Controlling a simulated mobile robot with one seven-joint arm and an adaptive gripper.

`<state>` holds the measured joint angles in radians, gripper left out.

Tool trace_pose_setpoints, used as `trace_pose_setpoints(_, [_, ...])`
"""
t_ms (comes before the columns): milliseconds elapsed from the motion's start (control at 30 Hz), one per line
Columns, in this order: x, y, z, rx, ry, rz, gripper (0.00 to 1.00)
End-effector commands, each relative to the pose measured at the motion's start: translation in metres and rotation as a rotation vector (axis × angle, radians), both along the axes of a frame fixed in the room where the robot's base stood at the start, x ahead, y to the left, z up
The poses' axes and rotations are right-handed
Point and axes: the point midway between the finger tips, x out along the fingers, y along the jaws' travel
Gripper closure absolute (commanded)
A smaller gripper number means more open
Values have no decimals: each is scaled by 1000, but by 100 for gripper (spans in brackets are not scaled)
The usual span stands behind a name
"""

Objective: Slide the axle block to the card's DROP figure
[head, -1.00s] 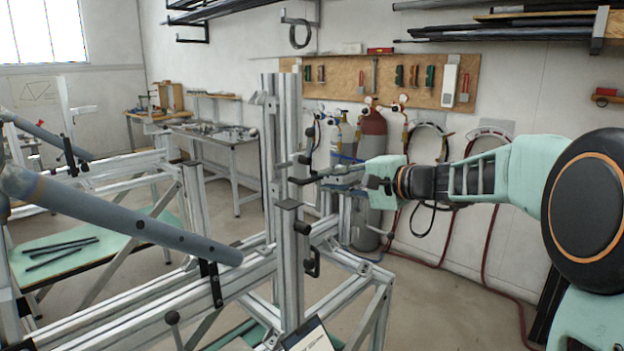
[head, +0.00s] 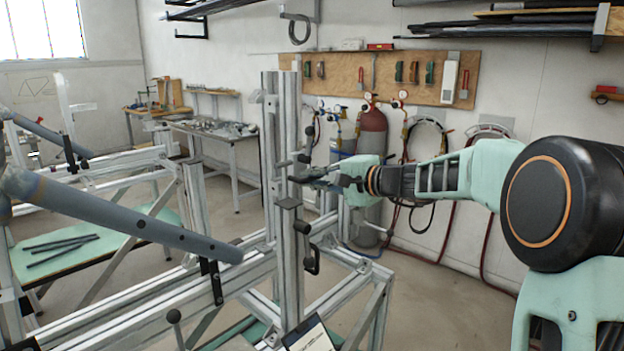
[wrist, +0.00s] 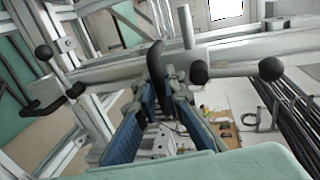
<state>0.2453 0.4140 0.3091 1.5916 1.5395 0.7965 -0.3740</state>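The jig's upright aluminium post (head: 292,255) stands at the middle of the head view. My gripper (head: 312,178) is at the post's right side, level with the block's upper lever. In the wrist view, the blue fingers of my gripper (wrist: 165,82) lie on either side of a black curved handle (wrist: 156,58). Whether they press on it is unclear. The card (head: 309,337) is cut off at the bottom edge; its figures are too small to read.
A grey tube (head: 120,214) crosses the jig at left. A black-knobbed clamp handle (head: 312,262) is lower on the post. Jig rails (head: 215,290) run below. Gas cylinders (head: 371,145) and hoses stand by the back wall. The floor at right is open.

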Motion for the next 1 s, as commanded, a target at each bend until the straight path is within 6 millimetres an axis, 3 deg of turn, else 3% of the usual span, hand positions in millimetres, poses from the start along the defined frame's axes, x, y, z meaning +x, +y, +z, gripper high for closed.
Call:
trace_pose_setpoints(267, [0, 0, 2, -1, -1, -1, 100])
trace_pose_setpoints(600, [0, 0, 61, 4, -10, -3, 100])
trace_pose_setpoints(933, [1, 0, 65, 5, -9, -4, 100])
trace_pose_setpoints(967, [1, -1, 65, 5, -9, -4, 88])
trace_pose_setpoints(1000, [1, -1, 64, 5, -9, -4, 84])
